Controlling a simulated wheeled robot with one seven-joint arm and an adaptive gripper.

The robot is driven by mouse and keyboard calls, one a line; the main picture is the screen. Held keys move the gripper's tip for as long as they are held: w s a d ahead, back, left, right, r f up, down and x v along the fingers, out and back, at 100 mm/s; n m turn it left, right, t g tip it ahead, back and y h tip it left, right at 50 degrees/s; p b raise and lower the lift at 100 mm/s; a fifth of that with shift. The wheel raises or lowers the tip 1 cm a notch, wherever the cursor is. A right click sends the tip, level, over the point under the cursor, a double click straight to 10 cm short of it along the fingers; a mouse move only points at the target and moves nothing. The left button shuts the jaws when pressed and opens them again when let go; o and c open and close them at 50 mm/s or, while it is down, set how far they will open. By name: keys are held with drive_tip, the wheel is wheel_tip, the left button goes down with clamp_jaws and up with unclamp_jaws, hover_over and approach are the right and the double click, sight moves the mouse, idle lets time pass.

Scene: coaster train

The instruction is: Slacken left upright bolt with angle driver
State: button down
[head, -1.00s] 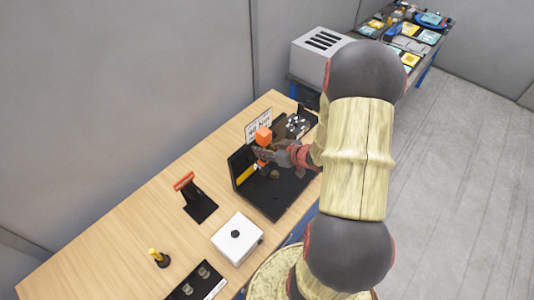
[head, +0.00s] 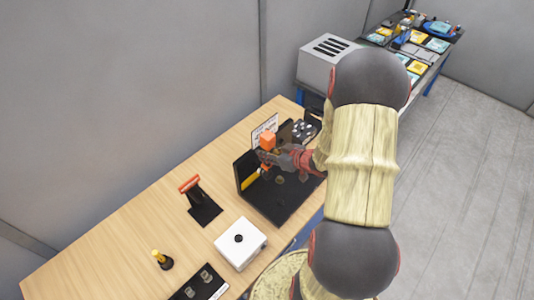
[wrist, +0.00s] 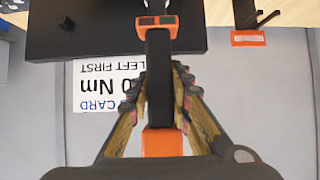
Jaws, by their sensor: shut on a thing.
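My gripper (wrist: 160,88) is shut on the angle driver (wrist: 158,65), which has a black body and orange ends. In the wrist view one orange end points to the top, over a black plate, and the other is near the palm. In the head view my gripper (head: 277,157) is over the black fixture (head: 285,208), and an orange end of the driver (head: 267,141) stands above it. A dark round part (head: 278,179) lies on the fixture. I cannot tell which part is the left upright bolt, or whether the driver touches it.
A printed card (head: 264,130) stands behind the fixture; in the wrist view it reads "LEFT FIRST". A dark box (head: 306,130) is at the fixture's far end.

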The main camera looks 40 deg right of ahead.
drive_tip(key=shift+w+a+r, duration=0.1)
drive_tip(key=shift+w+r, duration=0.05)
drive_tip(key=shift+w, duration=0.8)
drive_tip(key=shift+w+a+r, duration=0.1)
drive_tip(key=shift+w, duration=0.8)
idle(3.1)
drive_tip(key=shift+s+d+r+p, duration=0.1)
drive_tip(key=shift+r+p, duration=0.05)
drive_tip(key=shift+p, duration=0.4)
idle(1.3)
drive_tip(key=shift+s, duration=0.15)
